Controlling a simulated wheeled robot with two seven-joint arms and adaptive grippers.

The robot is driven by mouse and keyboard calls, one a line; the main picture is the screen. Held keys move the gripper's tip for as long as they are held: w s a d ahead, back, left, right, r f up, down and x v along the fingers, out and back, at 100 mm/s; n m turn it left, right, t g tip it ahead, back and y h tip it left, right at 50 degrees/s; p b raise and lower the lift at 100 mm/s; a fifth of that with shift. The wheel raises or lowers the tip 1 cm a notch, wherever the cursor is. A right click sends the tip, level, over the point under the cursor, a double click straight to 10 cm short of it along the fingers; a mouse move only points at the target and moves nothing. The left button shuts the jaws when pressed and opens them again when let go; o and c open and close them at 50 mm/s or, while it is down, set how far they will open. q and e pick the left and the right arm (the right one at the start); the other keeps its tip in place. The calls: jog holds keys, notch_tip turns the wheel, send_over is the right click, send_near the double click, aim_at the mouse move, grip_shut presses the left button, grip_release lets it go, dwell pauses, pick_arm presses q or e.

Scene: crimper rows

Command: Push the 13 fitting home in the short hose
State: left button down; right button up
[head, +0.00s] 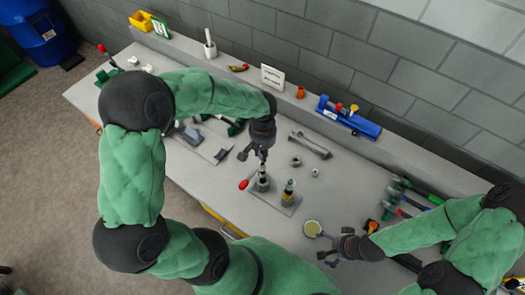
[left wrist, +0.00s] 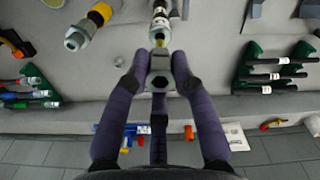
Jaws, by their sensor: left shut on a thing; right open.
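My left gripper (head: 262,154) is shut on a grey hex metal fitting (left wrist: 160,66). The gripper points down over a short hose (left wrist: 160,18) with a white label, which stands on a grey plate (head: 289,208). In the left wrist view a yellowish piece shows between the fitting and the hose; I cannot tell how deep the fitting sits. A second upright piece with a yellow band (head: 288,188) stands on the same plate, and it also shows in the left wrist view (left wrist: 98,14). My right gripper (head: 336,249) is open and empty, low at the right.
A round tin (head: 312,228) sits just left of my right gripper. A red knob (head: 243,184) is beside the plate. Loose rings (head: 296,161) and a grey tool (head: 311,145) lie behind it. A blue device (head: 348,117) is on the back ledge.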

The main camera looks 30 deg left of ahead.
jog(key=shift+f, duration=0.25)
dwell(0.8)
pick_arm(q)
jog(key=shift+f+b, duration=2.25)
jog(key=shift+f, duration=0.05)
pick_arm(e)
jog(key=shift+f, duration=2)
pick_arm(q)
jog(key=c, duration=1)
grip_release()
jog(key=shift+o, duration=0.2)
pick_arm(e)
jog(key=shift+r, duration=0.1)
pick_arm(q)
notch_tip(320, 180, up, 12)
jog(key=shift+r, duration=0.1)
